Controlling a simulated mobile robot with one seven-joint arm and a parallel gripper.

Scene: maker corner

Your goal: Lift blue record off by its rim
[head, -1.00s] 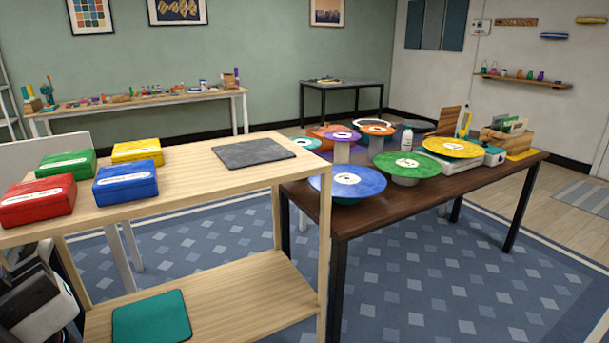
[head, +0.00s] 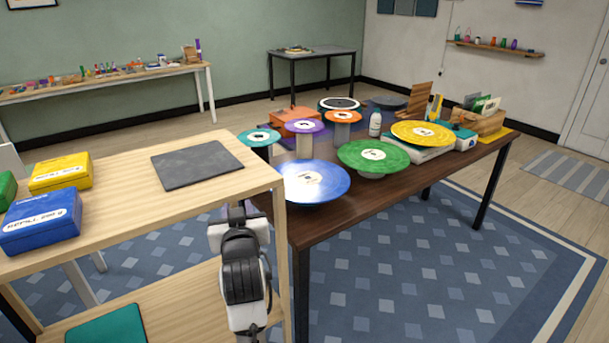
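The blue record (head: 325,188) is a wide flat disc with a pale label, lying level on a low support at the near left end of the dark table (head: 340,226). Its left rim comes close to the wooden shelf's right corner. My white and black arm rises in front of the shelf, lower middle. Its dark upper end, where my gripper (head: 238,212) seems to be, is below and left of the record and apart from it. The fingers are too small and dark to show whether they are open or shut.
A green record (head: 373,156) on a stand is right of the blue one, and a yellow record (head: 421,133) is beyond. Teal (head: 259,138), purple (head: 305,126) and orange (head: 342,116) discs stand behind. The wooden shelf (head: 190,200) holds a dark mat (head: 197,165) and coloured boxes.

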